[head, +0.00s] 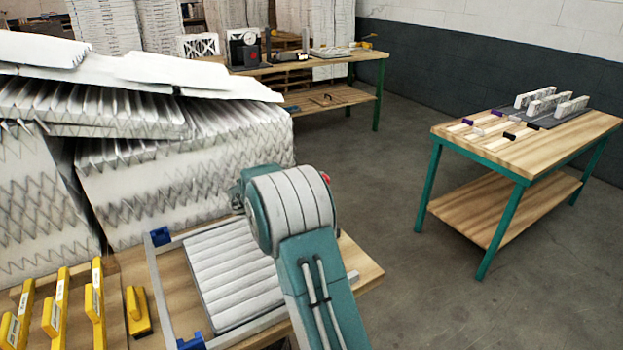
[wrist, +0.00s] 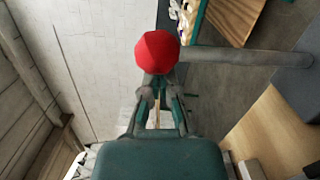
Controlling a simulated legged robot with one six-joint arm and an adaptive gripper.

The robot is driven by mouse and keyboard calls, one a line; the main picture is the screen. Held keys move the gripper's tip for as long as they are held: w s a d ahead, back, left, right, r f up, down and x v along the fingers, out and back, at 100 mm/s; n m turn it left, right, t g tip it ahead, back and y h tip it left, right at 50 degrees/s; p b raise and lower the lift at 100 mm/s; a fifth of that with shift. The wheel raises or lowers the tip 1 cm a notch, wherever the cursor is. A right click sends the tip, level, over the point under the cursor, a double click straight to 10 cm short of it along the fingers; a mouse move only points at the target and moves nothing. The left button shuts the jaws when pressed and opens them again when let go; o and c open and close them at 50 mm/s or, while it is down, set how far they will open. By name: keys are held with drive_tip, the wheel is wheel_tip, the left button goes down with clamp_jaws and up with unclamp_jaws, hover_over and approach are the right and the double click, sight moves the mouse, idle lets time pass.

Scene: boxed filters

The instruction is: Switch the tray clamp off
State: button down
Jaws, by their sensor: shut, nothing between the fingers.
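In the wrist view a red knob (wrist: 157,52) sits at the end of a grey lever (wrist: 245,57) that runs right to a dark grey block (wrist: 297,95). My gripper (wrist: 160,92) is shut and empty, its fingertips right at the knob's lower side; whether they touch it I cannot tell. In the head view a grey tray frame (head: 160,275) with blue corner pieces (head: 160,236) holds a white pleated filter (head: 230,272). My arm covers the tray's right side and hides my gripper and the lever there. A small red spot (head: 325,178) shows beside my wrist.
Large stacked filters (head: 185,190) rise behind the tray. Yellow-handled items (head: 95,300) stand at the front left. A back bench (head: 310,66) carries tools. A right-hand table (head: 535,160) holds small parts and white filters. Clear floor lies between them.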

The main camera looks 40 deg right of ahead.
drive_tip(key=s+m, duration=0.3)
drive_tip(key=s, duration=0.1)
drive_tip(key=shift+a+r+m, duration=0.1)
drive_tip(key=shift+r+m, duration=0.15)
drive_tip(key=shift+m, duration=0.05)
drive_tip(key=shift+s+a+f+m+y, duration=0.1)
drive_tip(key=shift+s+f+m+y, duration=0.1)
drive_tip(key=shift+s+m, duration=0.55)
drive_tip(key=shift+s+f+m+y, duration=0.1)
drive_tip(key=shift+s+f+m, duration=0.2)
drive_tip(key=shift+s, duration=0.85)
